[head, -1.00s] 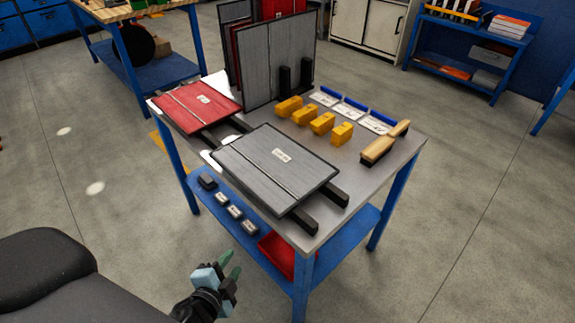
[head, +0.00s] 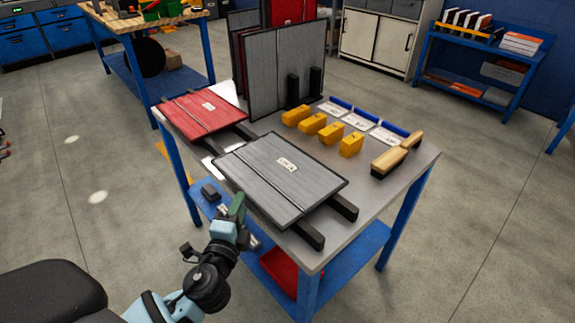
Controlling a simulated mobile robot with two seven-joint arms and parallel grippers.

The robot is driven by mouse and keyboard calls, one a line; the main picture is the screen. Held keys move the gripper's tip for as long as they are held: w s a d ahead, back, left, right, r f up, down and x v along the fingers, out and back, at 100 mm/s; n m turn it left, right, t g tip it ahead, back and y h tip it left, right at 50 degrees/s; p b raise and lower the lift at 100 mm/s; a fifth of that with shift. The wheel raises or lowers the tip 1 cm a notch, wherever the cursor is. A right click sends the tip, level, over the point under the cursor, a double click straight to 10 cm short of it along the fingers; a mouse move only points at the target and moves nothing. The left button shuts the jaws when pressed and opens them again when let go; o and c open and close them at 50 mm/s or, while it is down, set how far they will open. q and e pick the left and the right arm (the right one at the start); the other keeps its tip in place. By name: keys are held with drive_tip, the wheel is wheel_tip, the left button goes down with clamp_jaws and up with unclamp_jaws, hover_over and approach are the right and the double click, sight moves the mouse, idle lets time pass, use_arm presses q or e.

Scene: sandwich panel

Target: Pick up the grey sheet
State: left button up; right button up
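The grey sheet (head: 262,183) lies flat on two dark bars on the metal-topped table, with a small white label on it. Another grey panel (head: 275,75) stands upright in the rack at the back, so two grey sheets are in view. My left gripper (head: 237,208) has green fingertips and is at the table's front-left edge, just beside the lying sheet's near-left edge. Its fingers overlap in this view, so I cannot tell whether they are open or whether they touch the sheet. My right gripper is out of view.
A red sheet (head: 190,120) lies behind and left of the grey one. Several yellow blocks (head: 312,124), blue-edged cards (head: 361,123) and a wooden-handled brush (head: 385,165) occupy the right of the tabletop. A blue shelf (head: 345,262) with a red tray (head: 280,268) is below.

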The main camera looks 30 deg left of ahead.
sight(243, 190)
use_arm(q)
drive_tip(key=shift+r+p+x, duration=0.15)
drive_tip(key=shift+p+x, duration=0.1)
drive_tip(key=shift+x, duration=1.05)
drive_tip(key=shift+r+p+x, duration=0.2)
drive_tip(key=shift+x, duration=1.05)
drive_tip(key=shift+a, duration=0.2)
clamp_jaws()
